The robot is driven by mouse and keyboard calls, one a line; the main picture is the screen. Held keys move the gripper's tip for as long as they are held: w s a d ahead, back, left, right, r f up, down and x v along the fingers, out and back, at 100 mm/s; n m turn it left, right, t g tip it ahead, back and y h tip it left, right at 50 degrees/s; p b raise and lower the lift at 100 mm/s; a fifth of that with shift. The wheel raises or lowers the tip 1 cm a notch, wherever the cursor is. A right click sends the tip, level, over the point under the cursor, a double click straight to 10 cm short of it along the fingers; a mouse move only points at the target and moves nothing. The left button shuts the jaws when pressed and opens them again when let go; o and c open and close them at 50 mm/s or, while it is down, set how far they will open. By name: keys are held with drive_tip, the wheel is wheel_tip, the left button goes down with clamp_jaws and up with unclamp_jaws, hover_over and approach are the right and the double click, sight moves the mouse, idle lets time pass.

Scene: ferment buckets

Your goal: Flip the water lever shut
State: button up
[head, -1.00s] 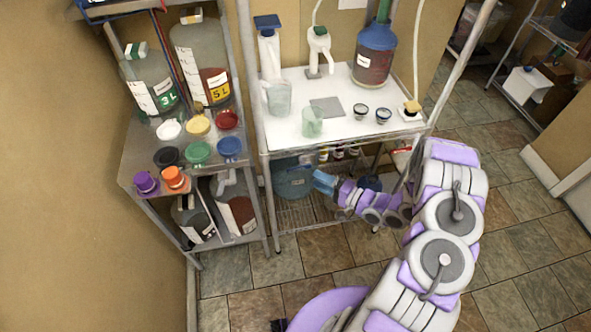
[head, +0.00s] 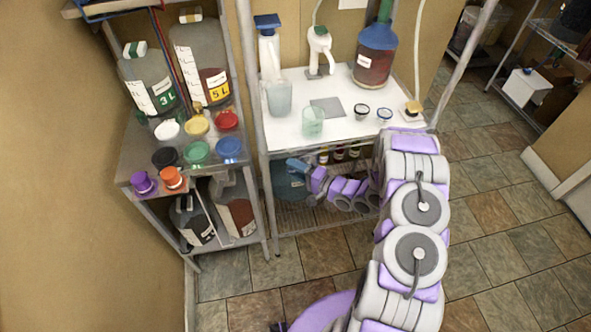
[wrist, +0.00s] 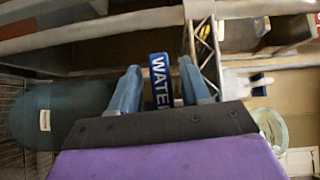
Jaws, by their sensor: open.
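The water lever (wrist: 161,84) is a blue handle with white "WATER" lettering, seen in the wrist view. My gripper (wrist: 160,68) is open, with one blue finger on each side of the lever. I cannot tell whether either finger touches it. The lever's lower end is hidden behind the dark gripper body. In the head view, my gripper (head: 292,165) is just below the front edge of the white table, and I cannot make out the lever there.
The white table (head: 345,120) holds jugs, cups and a large bottle. A shelf (head: 135,150) with 3 L and 5 L jugs and several coloured lids stands left. Tiled floor (head: 490,230) is clear at right.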

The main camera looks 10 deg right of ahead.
clamp_jaws()
idle(0.3)
drive_tip(key=shift+s+r+m+p, duration=0.1)
drive_tip(key=shift+m+p, duration=0.2)
drive_tip(key=shift+p, duration=0.7)
drive_tip(key=shift+c, duration=1.6)
unclamp_jaws()
drive_tip(key=o, duration=0.3)
drive_tip(key=shift+f+b, duration=0.2)
drive_tip(key=shift+b, duration=0.85)
